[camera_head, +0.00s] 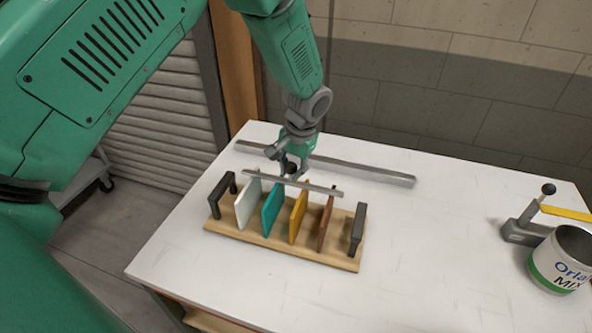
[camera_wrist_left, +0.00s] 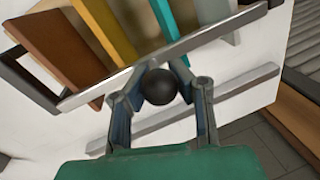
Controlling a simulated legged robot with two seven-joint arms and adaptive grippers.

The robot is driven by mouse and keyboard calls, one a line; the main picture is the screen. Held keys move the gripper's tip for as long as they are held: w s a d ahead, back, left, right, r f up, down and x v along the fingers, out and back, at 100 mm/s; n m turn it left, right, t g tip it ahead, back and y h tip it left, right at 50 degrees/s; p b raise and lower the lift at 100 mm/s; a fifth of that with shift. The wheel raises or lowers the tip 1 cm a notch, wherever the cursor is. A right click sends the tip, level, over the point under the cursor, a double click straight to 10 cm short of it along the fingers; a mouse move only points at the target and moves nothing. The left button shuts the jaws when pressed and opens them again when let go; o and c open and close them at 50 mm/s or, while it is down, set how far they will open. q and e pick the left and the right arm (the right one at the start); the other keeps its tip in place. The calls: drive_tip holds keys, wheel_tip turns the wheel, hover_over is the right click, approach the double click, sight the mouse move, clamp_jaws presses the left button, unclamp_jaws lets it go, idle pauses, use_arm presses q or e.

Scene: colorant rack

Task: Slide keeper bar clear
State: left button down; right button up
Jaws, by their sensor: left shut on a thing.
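The keeper bar (camera_head: 318,188) is a thin grey metal bar with a black ball knob. In the head view it lies along the far side of the rack's coloured panels. My left gripper (camera_head: 288,168) comes down from above at the bar and is shut on the black knob. In the left wrist view, the gripper's two fingers (camera_wrist_left: 160,92) sit on either side of the knob (camera_wrist_left: 159,87), and the bar (camera_wrist_left: 205,38) runs diagonally just beyond it. The wooden rack (camera_head: 285,251) holds white, teal, yellow and brown panels upright between black end handles. My right gripper is not in view.
A long grey rail (camera_head: 365,174) lies on the white table (camera_head: 430,240) behind the rack. A paint can (camera_head: 556,264) and a lever device with a yellow arm (camera_head: 524,232) stand at the right. The table between rack and can is clear.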

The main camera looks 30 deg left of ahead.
sight(298, 183)
use_arm(q)
drive_tip(key=c, duration=1.2)
unclamp_jaws()
drive_tip(key=shift+a, duration=0.3)
drive_tip(key=shift+d+r, duration=0.15)
drive_tip(key=shift+d, duration=0.6)
drive_tip(key=shift+d+r, duration=0.25)
drive_tip(key=shift+r, duration=0.05)
drive_tip(key=shift+d+r, duration=1)
drive_tip(key=shift+r, duration=4.5)
drive_tip(key=s+a+r+n+t+h+p, duration=0.25)
drive_tip(key=a+n+p, duration=0.2)
drive_tip(key=n, duration=0.95)
drive_tip(key=shift+h, duration=0.25)
drive_tip(key=x, duration=0.4)
drive_tip(key=p+x, duration=0.1)
drive_tip(key=x, duration=0.8)
drive_tip(key=shift+s+f+p, duration=0.2)
drive_tip(key=shift+f+p, duration=0.2)
drive_tip(key=shift+d+f, duration=0.1)
drive_tip(key=shift+f, duration=0.05)
drive_tip(key=shift+d+m, duration=0.15)
drive_tip(key=shift+m, duration=0.15)
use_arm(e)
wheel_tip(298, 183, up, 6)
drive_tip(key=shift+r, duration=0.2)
